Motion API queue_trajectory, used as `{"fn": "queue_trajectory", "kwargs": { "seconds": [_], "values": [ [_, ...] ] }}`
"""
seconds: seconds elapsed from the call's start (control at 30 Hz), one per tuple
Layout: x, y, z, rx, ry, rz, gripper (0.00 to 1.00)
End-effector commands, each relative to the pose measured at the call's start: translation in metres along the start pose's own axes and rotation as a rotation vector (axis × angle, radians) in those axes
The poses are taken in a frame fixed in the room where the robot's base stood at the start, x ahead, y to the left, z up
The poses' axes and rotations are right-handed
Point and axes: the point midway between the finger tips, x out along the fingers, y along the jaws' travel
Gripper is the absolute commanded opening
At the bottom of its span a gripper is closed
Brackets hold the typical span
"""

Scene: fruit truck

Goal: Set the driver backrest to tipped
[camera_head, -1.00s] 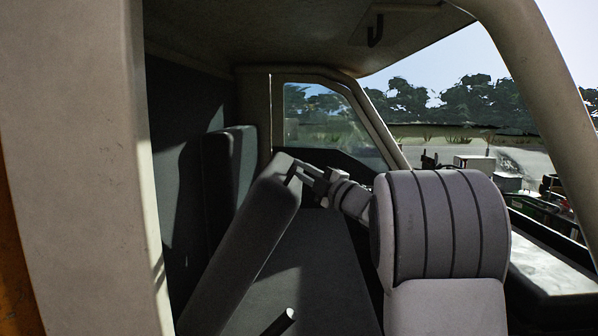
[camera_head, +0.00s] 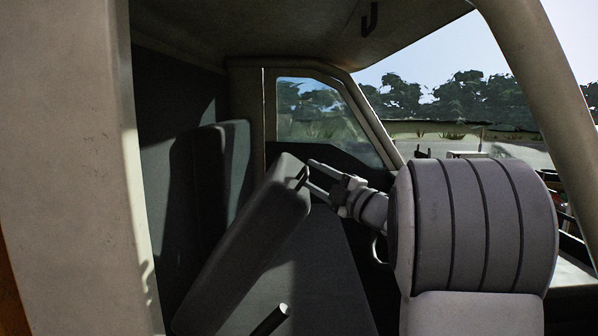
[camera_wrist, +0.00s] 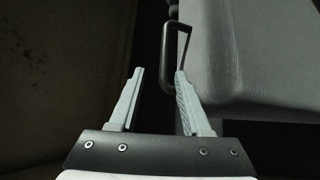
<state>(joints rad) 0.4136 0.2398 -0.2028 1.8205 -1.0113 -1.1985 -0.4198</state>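The driver backrest (camera_head: 240,245) is a dark grey padded cushion leaning well forward, to the right, away from the cab's rear wall. It fills the upper right of the wrist view (camera_wrist: 265,55). A black loop handle (camera_wrist: 168,50) sits beside its edge; it also shows near the top of the backrest in the head view (camera_head: 302,178). My gripper (camera_head: 307,176) is at the backrest's upper end. In the wrist view my gripper (camera_wrist: 159,72) has its fingers apart, with the loop's lower end between them, close to the right fingertip. Whether finger and loop touch is unclear.
A second upright backrest (camera_head: 225,170) stands behind, by the rear wall. The door frame (camera_head: 75,170) borders the left and a pillar (camera_head: 535,80) the upper right. A dark lever (camera_head: 270,320) sticks up beside the seat.

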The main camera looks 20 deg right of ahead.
Motion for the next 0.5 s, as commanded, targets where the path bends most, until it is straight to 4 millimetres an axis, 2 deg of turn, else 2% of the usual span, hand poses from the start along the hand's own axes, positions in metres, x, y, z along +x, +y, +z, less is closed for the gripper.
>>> {"fn": "queue_trajectory", "kwargs": {
  "seconds": [0.03,0.2,0.4,0.5],
  "values": [
    [-0.015,0.003,-0.004,-0.003,0.012,0.007,0.45],
    [-0.056,0.003,-0.004,-0.003,0.012,0.007,0.45],
    [-0.091,0.003,-0.003,-0.002,0.010,0.006,0.45],
    [-0.101,0.002,-0.003,-0.001,0.012,0.005,0.45]
  ]
}}
